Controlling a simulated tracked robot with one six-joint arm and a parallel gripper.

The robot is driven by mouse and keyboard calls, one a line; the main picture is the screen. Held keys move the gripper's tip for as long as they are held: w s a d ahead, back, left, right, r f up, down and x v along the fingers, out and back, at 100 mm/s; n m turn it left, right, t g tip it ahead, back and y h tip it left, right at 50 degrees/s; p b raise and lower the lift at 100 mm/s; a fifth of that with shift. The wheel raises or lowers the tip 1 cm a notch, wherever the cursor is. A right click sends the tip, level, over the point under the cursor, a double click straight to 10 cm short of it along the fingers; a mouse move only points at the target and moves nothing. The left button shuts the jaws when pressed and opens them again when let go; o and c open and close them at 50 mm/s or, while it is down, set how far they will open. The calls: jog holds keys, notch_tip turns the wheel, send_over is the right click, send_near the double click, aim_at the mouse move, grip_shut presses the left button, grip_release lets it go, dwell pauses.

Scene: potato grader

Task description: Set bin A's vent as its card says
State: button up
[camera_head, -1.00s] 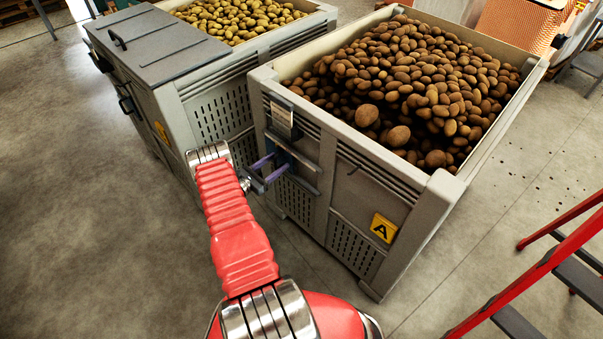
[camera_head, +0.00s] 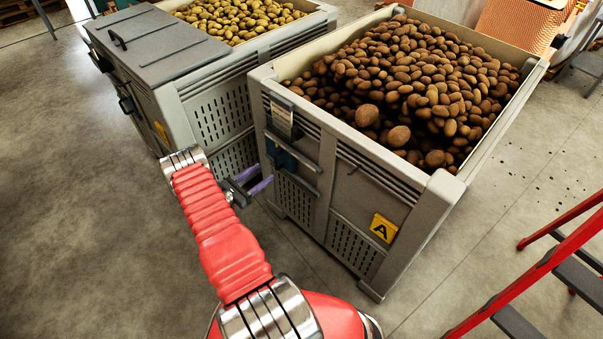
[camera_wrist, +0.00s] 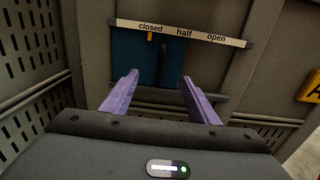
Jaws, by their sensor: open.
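Bin A (camera_head: 345,215) is a grey crate with a yellow "A" plate (camera_head: 383,228). Its vent has a blue slide (camera_head: 281,157) with a dark upright grip (camera_wrist: 171,62), in a recess under a strip (camera_wrist: 184,32) marked closed, half, open. In the wrist view an orange pointer (camera_wrist: 150,37) sits under "closed". A pale card (camera_head: 281,117) hangs above the vent; its writing is too small to read. My gripper (camera_head: 263,179) is open and empty, its purple fingers (camera_wrist: 160,80) apart, in front of and just below the vent, not touching the slide.
Brown potatoes (camera_head: 410,85) fill bin A. Another grey bin (camera_head: 217,108) with a lid stands close at left, leaving a narrow gap. A red step ladder (camera_head: 545,265) stands at lower right. The floor at left is clear.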

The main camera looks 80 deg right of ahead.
jog(key=shift+w+a, duration=0.15)
jog(key=shift+a, duration=0.2)
jog(key=v, duration=1.4)
jog(key=shift+f, duration=0.1)
dwell(0.8)
